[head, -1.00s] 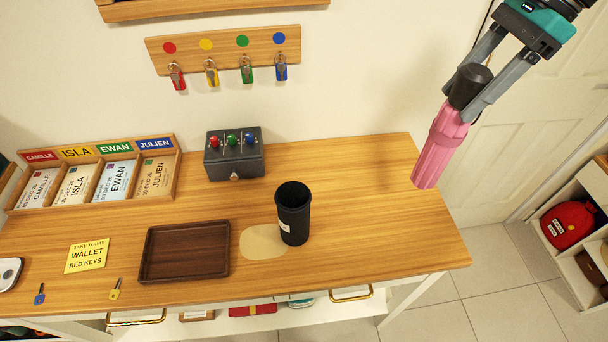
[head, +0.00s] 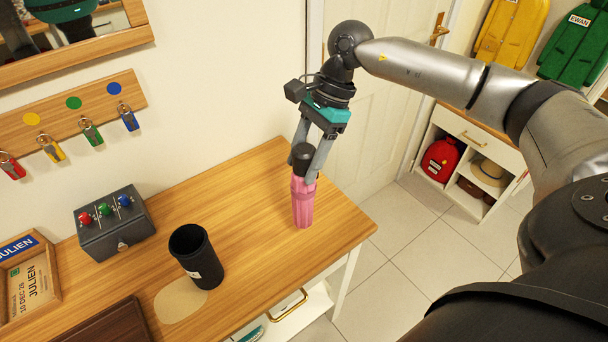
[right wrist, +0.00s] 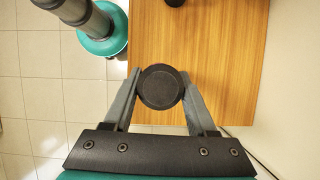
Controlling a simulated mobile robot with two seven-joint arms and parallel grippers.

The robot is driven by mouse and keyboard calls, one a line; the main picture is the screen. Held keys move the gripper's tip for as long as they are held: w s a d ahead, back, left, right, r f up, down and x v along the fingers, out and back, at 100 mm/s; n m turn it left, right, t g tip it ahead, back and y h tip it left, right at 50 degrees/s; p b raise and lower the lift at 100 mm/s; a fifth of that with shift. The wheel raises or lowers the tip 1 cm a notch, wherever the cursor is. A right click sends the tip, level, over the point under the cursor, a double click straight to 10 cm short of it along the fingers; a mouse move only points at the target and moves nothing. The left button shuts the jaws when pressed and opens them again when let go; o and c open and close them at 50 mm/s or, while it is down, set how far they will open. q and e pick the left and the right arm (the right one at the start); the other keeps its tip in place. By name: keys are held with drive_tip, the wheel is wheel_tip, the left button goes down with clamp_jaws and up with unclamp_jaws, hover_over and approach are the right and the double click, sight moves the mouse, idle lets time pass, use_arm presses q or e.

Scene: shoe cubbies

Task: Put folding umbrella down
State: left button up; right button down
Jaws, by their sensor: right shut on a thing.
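The folding umbrella (head: 302,203) is pink with a black handle. It hangs upright, handle up, over the right end of the wooden table (head: 240,185). Its lower tip is at or close to the tabletop; I cannot tell whether it touches. My right gripper (head: 304,160) points down and is shut on the umbrella near its handle. In the right wrist view the round black handle end (right wrist: 160,87) sits between the two fingers and hides the pink part. My left gripper is not in view.
A black cup-like holder (head: 196,258) stands left of the umbrella, by a pale round patch (head: 180,302). A grey switch box (head: 115,222) is farther left. A dark tray (head: 110,325) is at lower left. The tabletop around the umbrella is clear.

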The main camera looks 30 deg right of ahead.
drive_tip(key=shift+f, duration=2.1)
drive_tip(key=shift+f, duration=0.1)
drive_tip(key=shift+c, duration=1)
unclamp_jaws()
drive_tip(key=v, duration=1.2)
drive_tip(key=shift+a, duration=0.1)
